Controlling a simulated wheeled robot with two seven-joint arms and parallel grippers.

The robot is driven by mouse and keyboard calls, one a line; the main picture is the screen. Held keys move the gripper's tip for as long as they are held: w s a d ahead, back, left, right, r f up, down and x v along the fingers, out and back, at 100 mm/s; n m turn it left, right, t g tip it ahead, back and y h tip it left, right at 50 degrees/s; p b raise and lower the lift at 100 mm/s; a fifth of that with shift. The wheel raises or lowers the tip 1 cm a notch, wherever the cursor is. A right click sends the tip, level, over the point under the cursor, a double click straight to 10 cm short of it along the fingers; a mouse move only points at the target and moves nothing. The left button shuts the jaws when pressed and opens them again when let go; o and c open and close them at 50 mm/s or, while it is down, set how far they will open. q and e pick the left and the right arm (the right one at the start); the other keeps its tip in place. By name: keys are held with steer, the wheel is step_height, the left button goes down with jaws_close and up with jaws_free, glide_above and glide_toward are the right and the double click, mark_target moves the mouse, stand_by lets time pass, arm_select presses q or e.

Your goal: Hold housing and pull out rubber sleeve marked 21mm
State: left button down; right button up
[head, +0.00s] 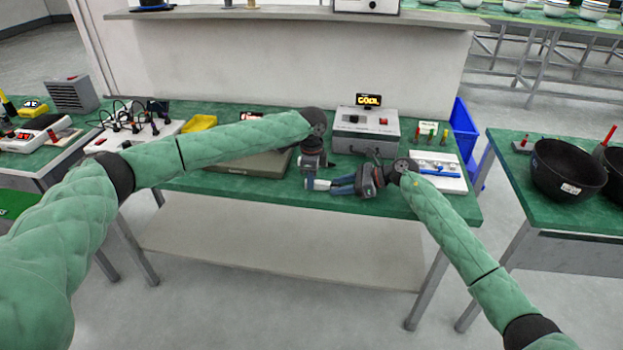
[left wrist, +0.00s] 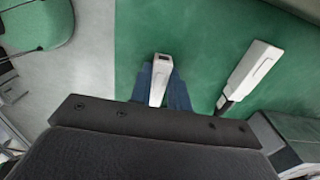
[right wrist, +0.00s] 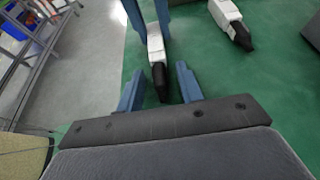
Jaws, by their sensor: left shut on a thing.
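A white housing with a black sleeve on its end is held in my left gripper (head: 311,178). In the right wrist view the housing (right wrist: 155,45) sits between the left gripper's blue fingers, and the black sleeve (right wrist: 159,82) points toward my right gripper (right wrist: 158,88). The right gripper is open, its fingers on either side of the sleeve's end with gaps showing. The left wrist view shows the housing (left wrist: 160,82) between the left fingers. A second white housing with a black end (right wrist: 230,22) lies on the green mat. No 21mm marking is readable.
A grey box with a lit display (head: 366,128) stands behind the grippers. A white tray with a blue item (head: 440,170) is at the right, near small coloured pieces (head: 432,133). A blue bin (head: 463,128) stands off the table's right end. The table's front right corner is clear.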

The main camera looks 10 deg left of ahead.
stand_by(0.6)
jaws_close()
steer(key=shift+d, duration=0.15)
steer(key=shift+d, duration=2.85)
